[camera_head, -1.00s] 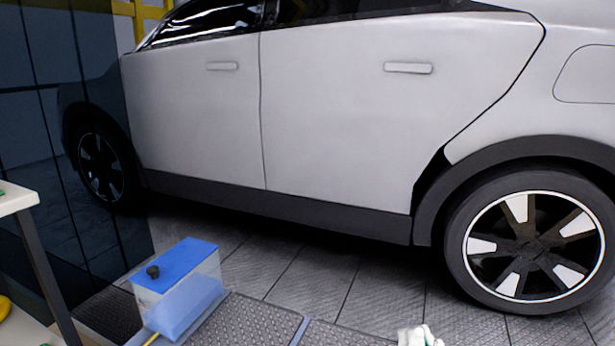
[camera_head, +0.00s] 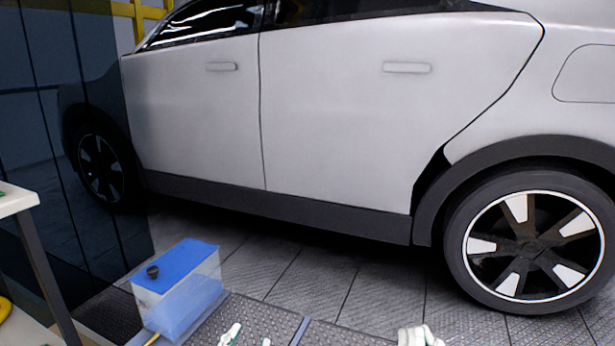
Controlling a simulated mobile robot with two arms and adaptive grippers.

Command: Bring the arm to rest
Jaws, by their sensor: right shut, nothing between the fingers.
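My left gripper (camera_head: 248,338) just shows at the bottom edge, in front of the blue-lidded tank. Its two white-and-green fingertips stand apart with nothing seen between them, so it is open. My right gripper (camera_head: 420,336) shows at the bottom edge further right, its pale fingertips close together; it is shut and holds nothing. Both arms behind the fingertips are below the picture and hidden.
A clear tank with a blue lid (camera_head: 190,262) and a dark cap stands on the floor at lower left. A white car (camera_head: 330,110) fills the background. A table corner (camera_head: 14,200) is at the left edge. The tiled floor between tank and rear wheel (camera_head: 532,240) is clear.

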